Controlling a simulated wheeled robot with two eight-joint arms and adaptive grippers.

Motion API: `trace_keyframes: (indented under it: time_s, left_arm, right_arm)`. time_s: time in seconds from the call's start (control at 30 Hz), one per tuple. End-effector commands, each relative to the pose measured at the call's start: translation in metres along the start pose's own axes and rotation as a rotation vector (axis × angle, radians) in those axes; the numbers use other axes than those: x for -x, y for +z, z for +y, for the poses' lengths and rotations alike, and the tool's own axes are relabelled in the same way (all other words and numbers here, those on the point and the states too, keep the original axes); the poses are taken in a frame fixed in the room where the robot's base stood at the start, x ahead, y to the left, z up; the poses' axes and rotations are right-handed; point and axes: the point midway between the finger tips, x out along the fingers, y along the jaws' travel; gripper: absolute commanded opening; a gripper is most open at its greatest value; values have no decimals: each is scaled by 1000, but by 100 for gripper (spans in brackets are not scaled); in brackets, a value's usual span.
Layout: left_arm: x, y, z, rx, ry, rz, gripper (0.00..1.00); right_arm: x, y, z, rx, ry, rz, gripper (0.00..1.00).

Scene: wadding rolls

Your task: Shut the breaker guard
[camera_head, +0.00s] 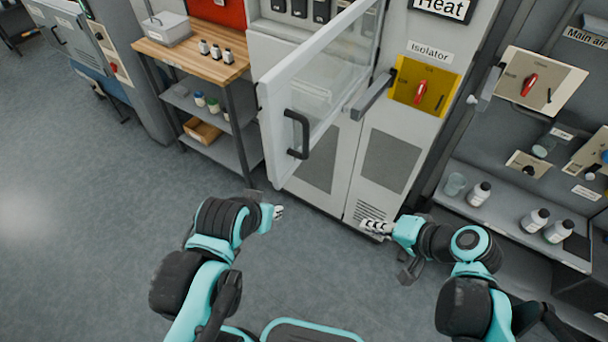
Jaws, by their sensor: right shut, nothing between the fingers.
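The breaker guard (318,80) appears to be the clear-paned, white-framed door on the tall grey cabinet. It stands swung open towards me, with a black handle (298,134) on its outer edge. Breakers (321,10) show in the cabinet at the top. My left gripper (279,212) is below and left of the handle, apart from it; its fingers are too small to judge. My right gripper (368,226) is shut and empty, in front of the cabinet's lower part, right of the guard.
A yellow isolator panel (423,87) with a red switch and a projecting grey lever (372,96) is right of the guard. A wooden-topped bench (188,52) stands left. A shelf (512,217) with bottles is at right. The floor at left is clear.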

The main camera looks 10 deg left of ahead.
Motion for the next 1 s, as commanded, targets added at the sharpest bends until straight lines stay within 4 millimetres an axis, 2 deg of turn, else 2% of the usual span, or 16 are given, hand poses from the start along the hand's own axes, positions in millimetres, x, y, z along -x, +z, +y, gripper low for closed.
trace_keyframes:
  time_s: [0.07,0.2,0.4,0.53,0.67,1.0]
  left_arm:
    - [-2,2,0,0,0,0,32]
    - [-5,3,0,0,0,0,32]
    - [-6,4,0,0,0,0,32]
    - [-7,5,0,0,0,0,32]
    - [-8,6,0,0,0,0,32]
    - [-17,12,0,0,0,0,32]
  right_arm:
    - [-7,-3,-22,-82,-180,-44,0]
    - [4,-7,-61,-166,-490,-108,0]
    - [30,-11,-85,-194,-745,-145,0]
    - [34,-10,-91,-194,-787,-153,0]
    - [24,-8,-101,-193,-788,-156,0]
    - [-24,-3,-148,-192,-786,-158,0]
